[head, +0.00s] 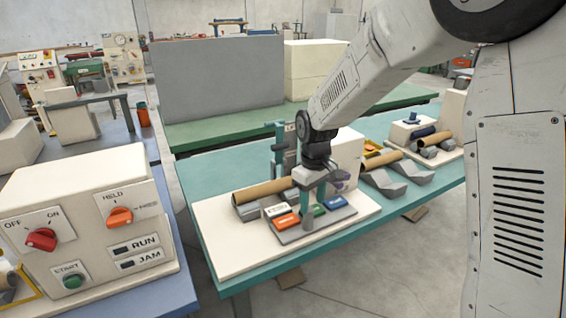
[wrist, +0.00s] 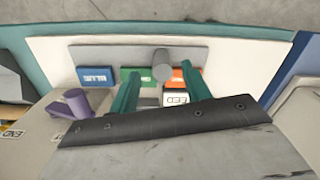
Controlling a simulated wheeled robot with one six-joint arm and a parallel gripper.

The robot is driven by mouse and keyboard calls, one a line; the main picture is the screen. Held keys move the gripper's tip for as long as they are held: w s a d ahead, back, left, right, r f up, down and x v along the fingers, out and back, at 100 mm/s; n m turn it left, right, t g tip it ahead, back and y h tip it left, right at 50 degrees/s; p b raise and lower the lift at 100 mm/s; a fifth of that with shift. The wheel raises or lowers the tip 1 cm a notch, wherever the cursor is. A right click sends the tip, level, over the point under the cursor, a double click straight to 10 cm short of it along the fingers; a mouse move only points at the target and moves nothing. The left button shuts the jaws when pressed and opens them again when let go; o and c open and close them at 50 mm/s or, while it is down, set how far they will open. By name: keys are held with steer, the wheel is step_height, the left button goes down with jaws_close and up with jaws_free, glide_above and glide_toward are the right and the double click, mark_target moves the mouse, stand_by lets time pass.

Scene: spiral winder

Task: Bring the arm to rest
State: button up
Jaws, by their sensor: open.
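My gripper (head: 313,196) hangs from my arm over the cream board on the teal bench. In the wrist view its two teal fingers (wrist: 160,70) stand apart, with a grey upright post (wrist: 162,62) showing between and beyond them. I cannot tell whether they touch anything. The post also shows in the head view (head: 308,216). Around it are an orange plate (head: 286,222), a green plate (head: 319,209) and a blue plate (head: 336,202) on a grey strip.
A cardboard tube (head: 262,191) lies on a grey cradle left of my gripper. More tubes (head: 395,164) and grey blocks lie to the right. A control box (head: 78,205) with red and orange knobs stands at the left.

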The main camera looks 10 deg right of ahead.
steer(key=s+d+r+m, duration=0.2)
steer(key=s+r, duration=0.3)
steer(key=s, duration=0.5)
steer(key=s+d+r+m+t, duration=0.1)
steer(key=s+r, duration=0.4)
steer(key=s, duration=0.6)
steer(key=s+d+r+m, duration=0.3)
steer(key=s+d+r, duration=0.2)
steer(key=s, duration=0.5)
steer(key=shift+s+m+t, duration=0.15)
steer(key=shift+m+t, duration=0.15)
steer(key=shift+t, duration=0.1)
steer(key=shift+r, duration=0.1)
steer(key=shift+c, duration=0.3)
